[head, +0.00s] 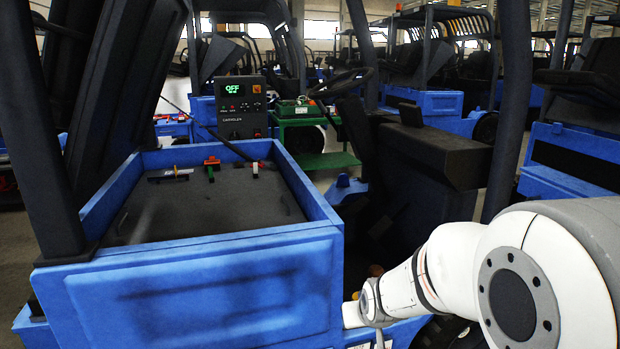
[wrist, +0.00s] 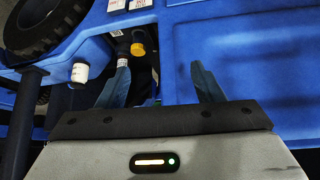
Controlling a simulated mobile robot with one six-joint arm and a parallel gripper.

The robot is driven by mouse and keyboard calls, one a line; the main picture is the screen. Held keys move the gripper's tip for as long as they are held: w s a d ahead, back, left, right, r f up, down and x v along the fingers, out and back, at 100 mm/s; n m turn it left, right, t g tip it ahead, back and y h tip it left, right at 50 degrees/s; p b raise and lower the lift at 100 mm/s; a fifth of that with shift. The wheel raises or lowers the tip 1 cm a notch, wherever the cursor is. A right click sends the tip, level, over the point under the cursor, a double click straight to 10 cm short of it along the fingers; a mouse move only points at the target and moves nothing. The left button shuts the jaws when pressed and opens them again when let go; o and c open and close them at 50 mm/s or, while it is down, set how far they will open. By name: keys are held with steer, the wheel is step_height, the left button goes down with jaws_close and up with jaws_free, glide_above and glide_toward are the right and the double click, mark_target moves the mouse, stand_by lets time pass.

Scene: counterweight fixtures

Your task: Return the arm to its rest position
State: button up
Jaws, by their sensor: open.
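My arm (head: 430,275) reaches in from the lower right of the head view, beside the blue forklift body. In the head view its end is low at the forklift's side, and the fingers are not clearly visible. In the wrist view my gripper (wrist: 162,82) is open, its two fingers apart with nothing held between them. Beyond the fingers are a blue forklift panel (wrist: 240,50) and a dark recess with a yellow cap (wrist: 138,50) and a white cap (wrist: 80,72).
A blue open-topped compartment (head: 190,288) of the forklift stands left of my arm, with small red and green connectors on its dark top. A charger box (head: 241,105) reading OFF and a green cart (head: 322,160) stand behind. A dark wheel (wrist: 50,20) is at the wrist view's upper left.

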steer(key=s+d+r+g+p, duration=0.1)
steer(key=s+r+p, duration=0.3)
steer(key=s+r, duration=0.4)
steer(key=s+d+r+m+g+p, duration=0.1)
steer(key=s+d+r+g+p, duration=0.1)
steer(key=s+r, duration=0.6)
steer(key=s+g+p, duration=0.1)
steer(key=s+p, duration=0.1)
steer(key=s, duration=0.3)
steer(key=shift+s+d+r+m, duration=0.15)
steer(key=shift+s+d+m, duration=0.05)
steer(key=shift+s+m, duration=0.1)
steer(key=c, duration=0.3)
steer(key=shift+d, duration=0.1)
steer(key=shift+c, duration=1.2)
